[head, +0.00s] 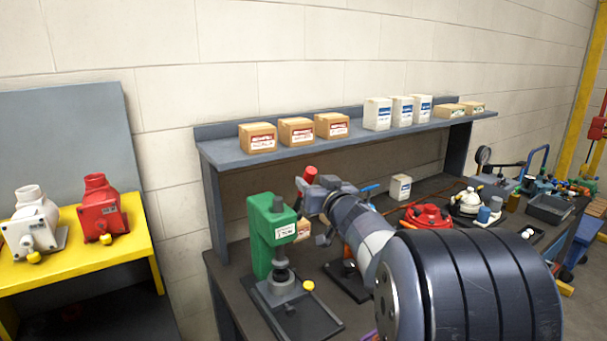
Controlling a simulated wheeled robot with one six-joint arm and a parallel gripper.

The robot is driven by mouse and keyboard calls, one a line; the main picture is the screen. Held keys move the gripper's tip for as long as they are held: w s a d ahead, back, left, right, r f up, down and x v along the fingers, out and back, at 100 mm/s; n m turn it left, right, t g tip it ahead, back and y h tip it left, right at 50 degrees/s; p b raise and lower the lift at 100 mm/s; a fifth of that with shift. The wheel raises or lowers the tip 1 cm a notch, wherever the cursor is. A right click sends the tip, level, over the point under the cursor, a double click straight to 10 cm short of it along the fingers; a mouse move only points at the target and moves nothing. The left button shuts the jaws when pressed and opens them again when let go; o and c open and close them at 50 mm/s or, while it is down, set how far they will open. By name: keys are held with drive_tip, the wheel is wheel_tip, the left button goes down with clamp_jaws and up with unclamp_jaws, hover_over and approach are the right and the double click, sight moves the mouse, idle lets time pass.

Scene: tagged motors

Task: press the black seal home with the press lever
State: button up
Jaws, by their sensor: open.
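The green arbor press (262,232) stands at the left end of the dark workbench. A lever with a red knob (310,173) appears at its upper right. My gripper (309,207) is open at the right side of the press head, just below the red knob in the picture. I cannot tell whether it touches the lever. A grey part with a round top (282,279) sits on the press base under the ram, with a yellow knob (308,285) beside it. The black seal cannot be made out; the ram and dark parts blend there.
A shelf (225,151) with brown and white boxes runs above the bench, close over my arm. A red round device (427,216) and a white one (467,201) stand on the bench to the right. A yellow stand (75,272) at left holds white and red motors.

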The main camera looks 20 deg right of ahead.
sight(305, 176)
drive_tip(key=shift+w+p, duration=0.35)
drive_tip(key=shift+w, duration=2.35)
clamp_jaws()
